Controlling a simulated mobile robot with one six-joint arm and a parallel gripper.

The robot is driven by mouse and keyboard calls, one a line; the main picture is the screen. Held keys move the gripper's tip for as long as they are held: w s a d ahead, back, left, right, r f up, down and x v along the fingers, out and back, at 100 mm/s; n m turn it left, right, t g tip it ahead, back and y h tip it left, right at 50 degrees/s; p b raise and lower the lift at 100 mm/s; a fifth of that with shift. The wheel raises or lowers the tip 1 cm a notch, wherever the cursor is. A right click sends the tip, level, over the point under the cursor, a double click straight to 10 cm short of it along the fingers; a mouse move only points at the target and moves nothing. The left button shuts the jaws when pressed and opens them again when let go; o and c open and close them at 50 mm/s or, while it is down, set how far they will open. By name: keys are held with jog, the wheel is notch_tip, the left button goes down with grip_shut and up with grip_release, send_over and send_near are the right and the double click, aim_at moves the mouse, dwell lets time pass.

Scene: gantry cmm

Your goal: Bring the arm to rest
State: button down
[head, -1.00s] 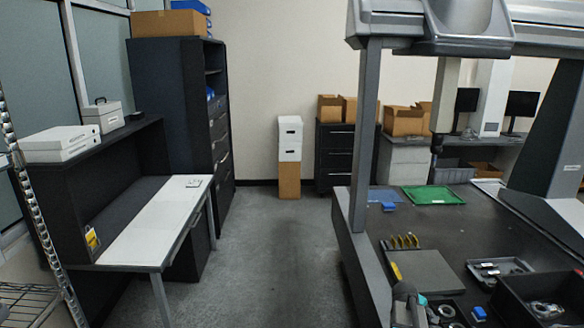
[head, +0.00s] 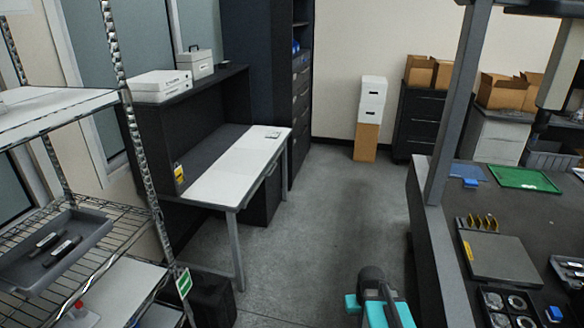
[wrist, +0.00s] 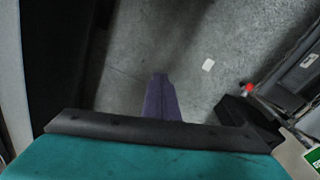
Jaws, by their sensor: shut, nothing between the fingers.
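My gripper (wrist: 160,98) shows in the wrist view as purple fingers closed together, with nothing between them. It points toward the grey floor (wrist: 185,60) and touches nothing that I can see. In the head view, a teal and dark grey part of my arm (head: 378,308) shows at the bottom edge, right of centre, in front of the aisle floor. I cannot make out the fingertips in that view.
A wire shelf rack with a grey tray (head: 55,250) stands at the left. A white-topped desk (head: 235,165) is behind it. The dark machine table (head: 520,215) is at the right. Open floor (head: 330,220) lies between. A cardboard box (head: 366,142) stands at the back.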

jog(key=s+a, duration=0.3)
jog(key=a, duration=0.3)
jog(key=s+f+g+b, duration=0.3)
jog(key=s+f+b, duration=0.3)
jog(key=s+f, duration=0.6)
jog(key=s+f+g+b, duration=0.3)
jog(key=s+f+b, duration=0.3)
jog(key=s+f, duration=0.7)
notch_tip(320, 180, down, 6)
jog(key=shift+r+y, duration=0.1)
jog(key=shift+y, duration=0.2)
